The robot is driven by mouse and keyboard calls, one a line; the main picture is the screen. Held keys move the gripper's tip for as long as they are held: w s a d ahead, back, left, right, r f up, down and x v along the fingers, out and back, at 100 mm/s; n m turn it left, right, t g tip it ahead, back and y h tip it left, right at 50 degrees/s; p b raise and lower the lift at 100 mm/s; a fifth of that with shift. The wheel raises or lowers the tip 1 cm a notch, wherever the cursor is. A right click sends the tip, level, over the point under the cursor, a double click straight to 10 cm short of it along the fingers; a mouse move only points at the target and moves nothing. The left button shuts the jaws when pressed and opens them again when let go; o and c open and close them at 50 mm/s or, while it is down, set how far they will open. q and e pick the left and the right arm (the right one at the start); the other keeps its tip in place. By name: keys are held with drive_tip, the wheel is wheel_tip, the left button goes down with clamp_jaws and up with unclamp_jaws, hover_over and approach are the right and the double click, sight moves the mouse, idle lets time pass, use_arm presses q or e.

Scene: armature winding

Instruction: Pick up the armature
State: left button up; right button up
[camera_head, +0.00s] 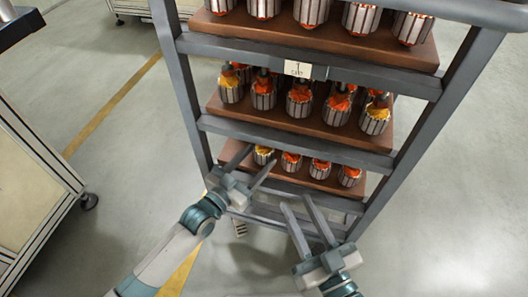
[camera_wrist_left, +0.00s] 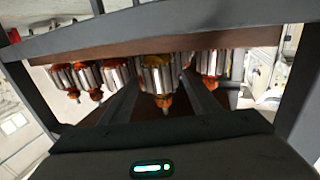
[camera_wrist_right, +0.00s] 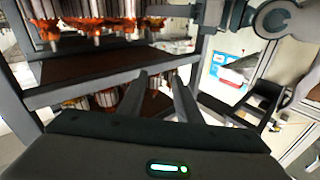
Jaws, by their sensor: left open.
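Armatures with ribbed metal bodies and orange or yellow windings stand in rows on the brown trays of a grey rack. On the lowest visible tray (camera_head: 308,182), a yellow-wound armature (camera_head: 264,157) is at the left end, with orange-wound ones (camera_head: 320,168) to its right. My left gripper (camera_head: 262,154) is open, its fingers reaching toward the yellow-wound armature. In the left wrist view this armature (camera_wrist_left: 157,76) shows between the fingers (camera_wrist_left: 163,88); contact cannot be told. My right gripper (camera_head: 296,201) is open and empty, in front of and below that tray; its fingers also show in the right wrist view (camera_wrist_right: 160,77).
The rack's crossbar (camera_head: 300,148) runs just above the lowest tray, and its post (camera_head: 185,90) stands left of my left gripper. Upper trays (camera_head: 300,122) hold more armatures. A workbench (camera_head: 35,190) stands at the left. The floor right of the rack is clear.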

sight(260, 151)
use_arm(q)
drive_tip(key=shift+x, duration=0.85)
use_arm(e)
drive_tip(key=shift+s+r+t, duration=0.1)
drive_tip(key=shift+r+t, duration=0.2)
drive_tip(key=shift+r, duration=0.25)
use_arm(q)
drive_tip(key=c, duration=1.3)
drive_tip(key=shift+r, duration=0.15)
